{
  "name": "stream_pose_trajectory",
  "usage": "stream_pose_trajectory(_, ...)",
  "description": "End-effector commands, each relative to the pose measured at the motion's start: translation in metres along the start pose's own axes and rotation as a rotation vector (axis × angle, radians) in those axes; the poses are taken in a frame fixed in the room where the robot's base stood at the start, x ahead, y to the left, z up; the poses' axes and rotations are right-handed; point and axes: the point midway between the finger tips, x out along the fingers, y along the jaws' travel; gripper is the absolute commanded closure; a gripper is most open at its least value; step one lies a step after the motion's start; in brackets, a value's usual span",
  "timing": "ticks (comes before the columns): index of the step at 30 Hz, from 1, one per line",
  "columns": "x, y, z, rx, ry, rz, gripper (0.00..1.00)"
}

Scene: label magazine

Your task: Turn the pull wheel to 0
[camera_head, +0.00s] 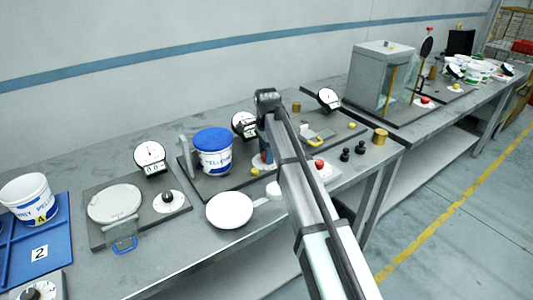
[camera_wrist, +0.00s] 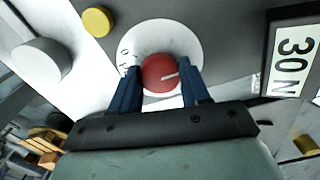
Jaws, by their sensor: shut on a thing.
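The pull wheel appears as a round red knob (camera_wrist: 160,73) on a white dial disc (camera_wrist: 185,38) in the wrist view. Small dark marks are printed on the disc left of the knob, partly hidden and too small to read surely. My gripper (camera_wrist: 161,88) has its blue fingers on both sides of the knob and is shut on it. In the head view, the red knob and blue fingers (camera_head: 265,157) show small, beside my arm, which hides part of the area.
A yellow button (camera_wrist: 97,21), a grey cylinder (camera_wrist: 41,62) and a "30 N" label (camera_wrist: 292,62) lie around the dial. In the head view, a blue-lidded bucket (camera_head: 213,153) stands left of the wheel, a round gauge (camera_head: 244,124) behind it, and a white pan-shaped thing (camera_head: 229,210) in front.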

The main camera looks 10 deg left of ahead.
Motion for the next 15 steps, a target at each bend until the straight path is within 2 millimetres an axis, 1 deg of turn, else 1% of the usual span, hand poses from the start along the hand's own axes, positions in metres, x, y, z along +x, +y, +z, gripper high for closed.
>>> stream_pose_trajectory(8, -0.0001, 0.0000, 0.0000, -0.109, 0.000, 0.000, 0.85)
stream_pose_trajectory(15, -0.0002, 0.0000, 0.0000, -0.309, 0.000, 0.000, 0.85)
